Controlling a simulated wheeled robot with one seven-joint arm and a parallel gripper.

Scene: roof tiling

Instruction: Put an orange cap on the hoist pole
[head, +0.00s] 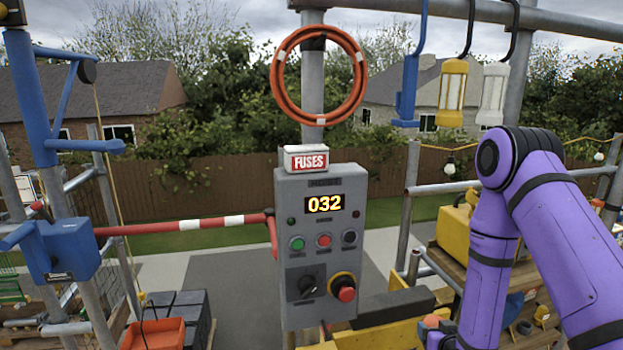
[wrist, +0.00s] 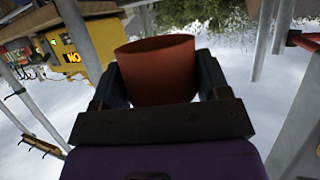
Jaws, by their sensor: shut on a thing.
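An orange-red cap (wrist: 156,72), a short round open-rimmed piece, is between the two dark fingers of my gripper (wrist: 158,84) in the wrist view. The fingers are shut on its sides. In the head view, my gripper is at the bottom right edge, mostly cut off, with a bit of orange (head: 433,321) beside my purple arm. The blue hoist (head: 62,255) is on the left, on a grey and blue pole (head: 28,85) whose top reaches the upper left corner. The gripper is far to the right of that pole.
A grey control box (head: 322,250) showing 032 stands in the middle. A red and white bar (head: 185,226) runs left from it. A red hose coil (head: 319,75) hangs above. Lanterns (head: 452,92) hang at the upper right. An orange crate (head: 153,334) is at the lower left.

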